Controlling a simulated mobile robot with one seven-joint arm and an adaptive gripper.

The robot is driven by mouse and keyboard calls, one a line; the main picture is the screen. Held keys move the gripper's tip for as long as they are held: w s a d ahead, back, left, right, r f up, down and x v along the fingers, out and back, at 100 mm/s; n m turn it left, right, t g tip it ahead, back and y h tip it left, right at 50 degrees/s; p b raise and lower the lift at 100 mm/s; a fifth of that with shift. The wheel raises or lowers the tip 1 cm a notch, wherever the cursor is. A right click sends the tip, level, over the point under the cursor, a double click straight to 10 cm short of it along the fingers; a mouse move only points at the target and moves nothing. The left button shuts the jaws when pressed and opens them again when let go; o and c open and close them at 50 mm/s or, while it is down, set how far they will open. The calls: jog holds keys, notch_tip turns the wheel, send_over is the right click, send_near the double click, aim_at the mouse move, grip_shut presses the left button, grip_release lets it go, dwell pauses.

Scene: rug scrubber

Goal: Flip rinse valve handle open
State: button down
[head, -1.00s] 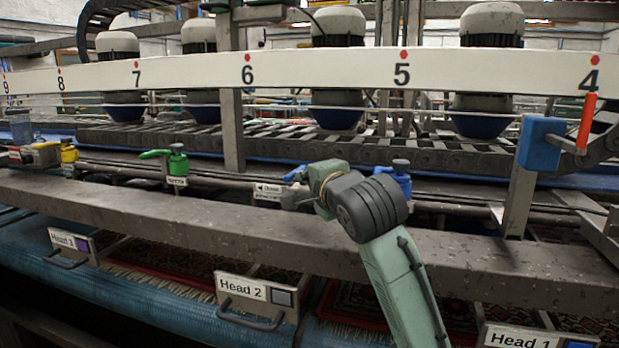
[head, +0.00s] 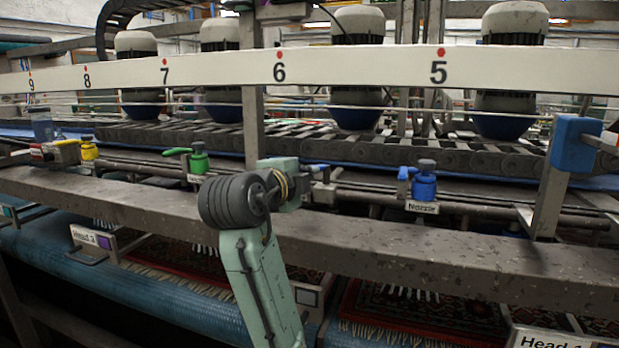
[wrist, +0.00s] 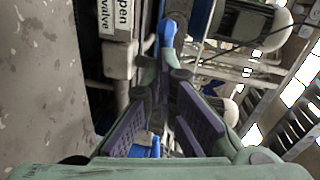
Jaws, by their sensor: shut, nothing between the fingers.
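My gripper (head: 324,189) is at the pipe rail behind the grey beam, in front of a small blue part (head: 318,168) that it partly hides in the head view. In the wrist view my gripper (wrist: 164,72) is shut and empty, its tips close together. A blue handle (wrist: 167,34) lies just beyond the tips; I cannot tell whether they touch it. A white label (wrist: 117,20) reading "pen" and "valve" is beside the handle, its first letters cut off. The valve body is largely hidden.
A blue valve (head: 425,188) labelled "Nozzle" stands right of my gripper. A green valve (head: 198,160) and a yellow one (head: 88,149) stand to the left. The long grey beam (head: 420,257) runs across in front; a blue box (head: 574,143) on a post stands at right.

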jog(key=shift+w+a+f+m+g+h, duration=0.1)
jog(key=shift+w+a+m+g+h, duration=0.2)
jog(key=shift+a+m+g+h, duration=0.45)
jog(key=shift+w+a+t+h+b, duration=0.25)
jog(key=shift+w+a+b, duration=0.35)
jog(key=shift+w, duration=0.3)
jog(key=shift+w+a, duration=0.2)
jog(key=shift+w, duration=0.35)
jog(key=shift+w+a, duration=0.15)
jog(key=shift+w, duration=0.5)
